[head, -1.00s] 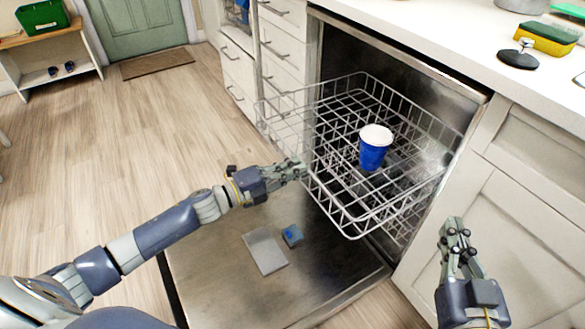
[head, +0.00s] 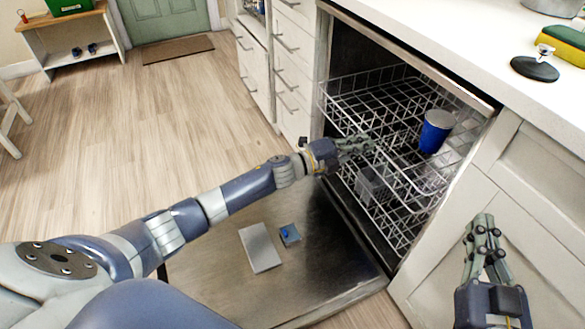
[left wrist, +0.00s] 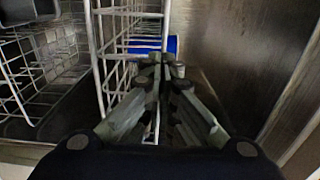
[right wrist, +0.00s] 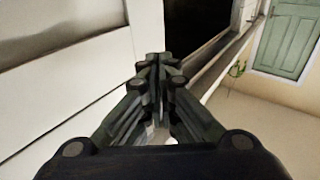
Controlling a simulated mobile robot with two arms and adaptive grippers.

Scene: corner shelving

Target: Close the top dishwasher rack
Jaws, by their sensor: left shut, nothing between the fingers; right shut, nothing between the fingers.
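The white wire top rack (head: 398,157) of the dishwasher is mostly inside the cavity, its front end still showing at the opening. A blue cup (head: 435,131) stands upright in it; its blue side also shows in the left wrist view (left wrist: 150,46). My left gripper (head: 368,146) is shut and empty at the front of the rack, seemingly against its wires. In the left wrist view the gripper (left wrist: 162,70) is right beside the rack's wires (left wrist: 104,75). My right gripper (head: 484,222) is shut and empty, in front of the white cabinet door, away from the rack.
The dishwasher door (head: 320,275) is folded down, with a grey flat piece (head: 260,248) and a small blue block (head: 290,234) on it. The lower rack (head: 385,215) sits inside. The countertop (head: 440,30) overhangs above. Open floor (head: 190,120) lies left.

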